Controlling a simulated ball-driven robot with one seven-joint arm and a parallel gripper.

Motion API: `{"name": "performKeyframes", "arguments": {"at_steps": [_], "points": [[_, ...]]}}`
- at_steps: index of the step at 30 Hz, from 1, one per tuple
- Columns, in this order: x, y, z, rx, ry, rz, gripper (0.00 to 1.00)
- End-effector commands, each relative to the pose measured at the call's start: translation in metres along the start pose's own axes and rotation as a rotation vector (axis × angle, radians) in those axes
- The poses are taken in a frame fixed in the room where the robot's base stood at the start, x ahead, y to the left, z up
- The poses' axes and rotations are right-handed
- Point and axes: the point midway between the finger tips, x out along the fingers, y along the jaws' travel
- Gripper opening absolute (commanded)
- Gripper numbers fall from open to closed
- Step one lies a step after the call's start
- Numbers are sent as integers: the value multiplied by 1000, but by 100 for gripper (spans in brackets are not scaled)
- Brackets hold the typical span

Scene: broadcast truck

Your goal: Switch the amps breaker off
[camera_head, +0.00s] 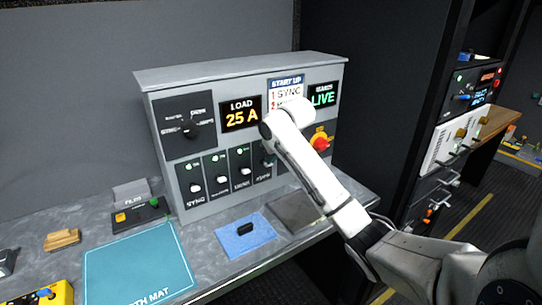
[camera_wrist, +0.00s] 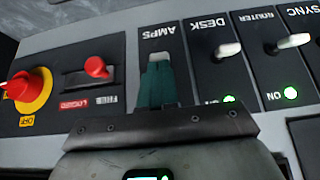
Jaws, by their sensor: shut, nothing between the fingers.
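The amps breaker (camera_wrist: 174,42) is a black plate labelled AMPS in the wrist view, where the panel appears upside down. My gripper (camera_wrist: 163,85), with teal fingers, is shut in front of this plate and covers its middle and its lamp end. A pale grey piece shows at the fingertips; I cannot tell whether it is the lever, so the lever's position and any contact are unclear. In the head view the amps breaker (camera_head: 262,175) is the fourth in the row, and my white arm hides part of it.
The desk breaker (camera_wrist: 228,50) and router breaker (camera_wrist: 292,41) beside it have white levers and lit green lamps. On the other side are a red lever (camera_wrist: 95,67) and a red-yellow rotary switch (camera_wrist: 25,88). The load display (camera_head: 241,114) reads 25 A. A blue mat (camera_head: 228,248) lies below.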

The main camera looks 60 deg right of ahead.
Motion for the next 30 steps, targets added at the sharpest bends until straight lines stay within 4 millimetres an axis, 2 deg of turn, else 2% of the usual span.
{"name": "performKeyframes", "arguments": {"at_steps": [8,16,18,30], "points": [[6,-2,11,3,116,-4,0],[16,-1,27,3,323,-3,0],[8,0,20,-1,334,0,0],[3,0,17,0,329,-1,0]]}}
